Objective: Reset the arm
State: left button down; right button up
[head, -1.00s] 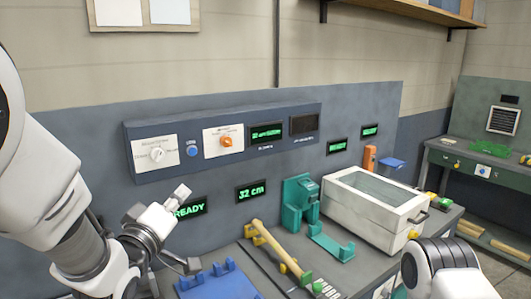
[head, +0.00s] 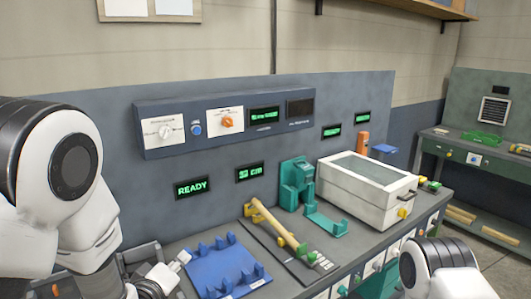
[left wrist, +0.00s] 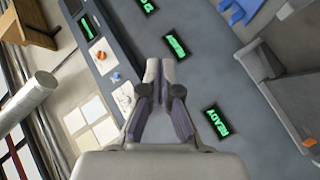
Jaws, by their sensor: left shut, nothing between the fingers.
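My left arm comes in from the left in the head view, its large white joint filling the left edge. My left gripper (head: 172,272) is low in front of the bench, left of the blue cradle tray, partly cut off by the lower picture edge. In the left wrist view the two fingers (left wrist: 160,68) are together, with nothing between them. Behind them is the grey panel with green displays. Of my right arm only a white rounded link shows at the lower right of the head view; its gripper is out of sight.
The blue tray (head: 222,268), a wooden turned piece (head: 270,220) on a dark rack, a green stand (head: 297,185) and a white lidded box (head: 362,190) stand on the bench. A control panel (head: 200,128) and READY display (head: 192,188) are on the wall.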

pick_arm(q)
jog(key=s+a+f+g+y+b, duration=0.1)
jog(key=s+a+f+g, duration=0.3)
jog(key=f, duration=0.7)
jog(key=s+d+f+g+b, duration=0.1)
jog(key=s+f+b, duration=0.1)
jog(key=s+f, duration=0.6)
jog(key=s+a+f+g+y+b, duration=0.1)
jog(key=s+a+f+g, duration=0.15)
jog(key=f, duration=1.05)
jog(key=s+f+m+g, duration=0.3)
jog(key=s+m+g, duration=0.1)
jog(key=s, duration=0.5)
jog(key=s+a+f+m+g, duration=0.1)
jog(key=s+f+m+g, duration=0.3)
jog(key=s, duration=0.6)
jog(key=shift+f+b, duration=0.25)
jog(key=shift+b, duration=0.05)
jog(key=shift+a, duration=0.1)
